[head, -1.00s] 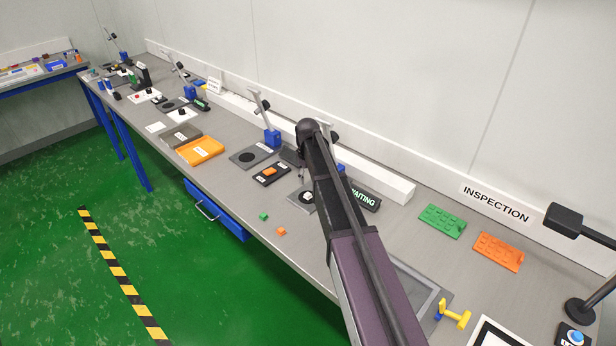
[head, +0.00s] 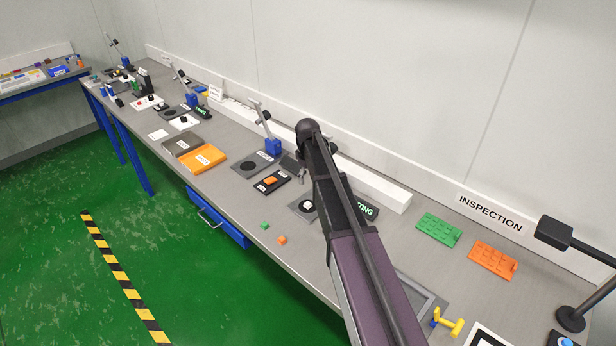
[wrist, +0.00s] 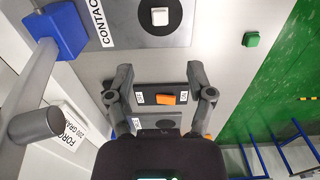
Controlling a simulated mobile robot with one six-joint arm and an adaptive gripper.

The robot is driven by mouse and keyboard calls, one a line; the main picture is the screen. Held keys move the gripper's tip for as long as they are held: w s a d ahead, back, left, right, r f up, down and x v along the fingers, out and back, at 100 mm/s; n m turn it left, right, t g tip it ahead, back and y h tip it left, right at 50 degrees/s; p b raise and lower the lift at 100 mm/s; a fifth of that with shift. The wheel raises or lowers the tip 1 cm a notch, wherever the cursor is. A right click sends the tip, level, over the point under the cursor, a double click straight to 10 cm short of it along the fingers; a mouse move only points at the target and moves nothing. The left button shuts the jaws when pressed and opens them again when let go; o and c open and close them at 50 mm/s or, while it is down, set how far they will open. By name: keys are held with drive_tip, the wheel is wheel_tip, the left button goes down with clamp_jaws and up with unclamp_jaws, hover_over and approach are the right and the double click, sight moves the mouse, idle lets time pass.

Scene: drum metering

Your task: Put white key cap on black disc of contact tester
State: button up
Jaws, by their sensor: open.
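The white key cap (wrist: 160,16) sits on the black disc (wrist: 143,12) of the contact tester (wrist: 113,40), at the top of the wrist view. In the head view my arm hides part of the tester.
A green cap (head: 264,225) and an orange cap (head: 282,239) lie near the front edge. A blue-based stand (wrist: 55,30) is beside the tester. An orange tray (head: 203,158) stands farther left.

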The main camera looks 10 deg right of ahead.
drive_tip(key=shift+s, duration=0.1)
idle(0.3)
drive_tip(key=s+m, duration=0.7)
drive_tip(key=s, duration=2.2)
drive_tip(key=shift+d, duration=0.2)
